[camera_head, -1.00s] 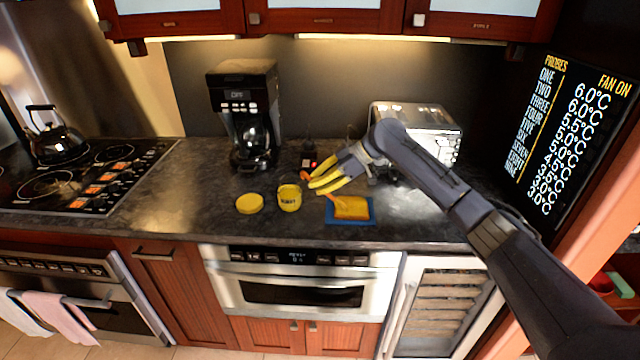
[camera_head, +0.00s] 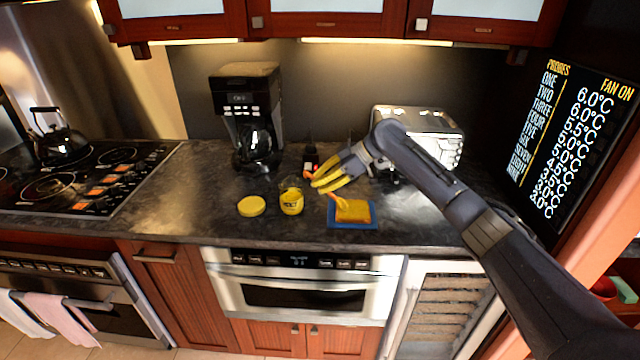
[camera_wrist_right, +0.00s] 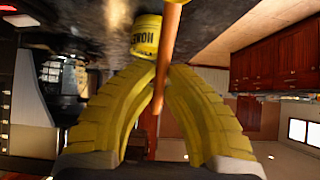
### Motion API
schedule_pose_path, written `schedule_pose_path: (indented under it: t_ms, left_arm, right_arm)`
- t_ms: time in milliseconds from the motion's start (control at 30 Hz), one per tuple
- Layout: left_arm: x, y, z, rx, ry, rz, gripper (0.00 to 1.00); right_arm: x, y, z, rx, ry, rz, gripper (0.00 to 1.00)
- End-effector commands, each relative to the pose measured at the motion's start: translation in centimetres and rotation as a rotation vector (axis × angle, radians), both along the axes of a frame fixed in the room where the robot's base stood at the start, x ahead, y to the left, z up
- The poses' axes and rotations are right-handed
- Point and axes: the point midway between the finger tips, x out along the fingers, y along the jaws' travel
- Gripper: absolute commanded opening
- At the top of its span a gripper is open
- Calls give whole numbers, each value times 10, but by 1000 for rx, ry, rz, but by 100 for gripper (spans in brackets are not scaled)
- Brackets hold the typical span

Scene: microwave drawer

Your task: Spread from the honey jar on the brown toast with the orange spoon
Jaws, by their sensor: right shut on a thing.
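The honey jar (camera_head: 291,205), yellow with dark lettering, stands on the counter left of the toast; it also shows in the right wrist view (camera_wrist_right: 146,36). The toast (camera_head: 354,211) looks yellow-orange rather than brown and lies on a blue board (camera_head: 340,226). My right gripper (camera_head: 316,184) has yellow fingers and is shut on the orange spoon, just above and behind the jar and toast. The orange spoon (camera_head: 338,201) slants down toward the toast's left corner; I cannot tell whether it touches. Its shaft (camera_wrist_right: 170,50) crosses between the fingertips in the wrist view. My left gripper is not in view.
A yellow lid (camera_head: 251,206) lies left of the jar. A coffee maker (camera_head: 246,115) stands behind, with a small dark bottle (camera_head: 310,155) to its right. A silver toaster (camera_head: 430,130) stands behind my right arm. The counter left of the lid is clear.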

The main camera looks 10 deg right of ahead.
Motion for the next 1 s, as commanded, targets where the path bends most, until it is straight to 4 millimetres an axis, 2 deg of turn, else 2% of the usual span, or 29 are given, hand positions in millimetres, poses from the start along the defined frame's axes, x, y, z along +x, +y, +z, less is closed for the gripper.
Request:
schedule_pose_path:
  t_ms: [267, 1000]
  left_arm:
    - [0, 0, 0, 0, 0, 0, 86]
    - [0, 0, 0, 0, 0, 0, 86]
  right_arm:
    - [1, -1, -2, -3, 0, -1, 0]
    - [24, -7, 2, -1, 0, -1, 0]
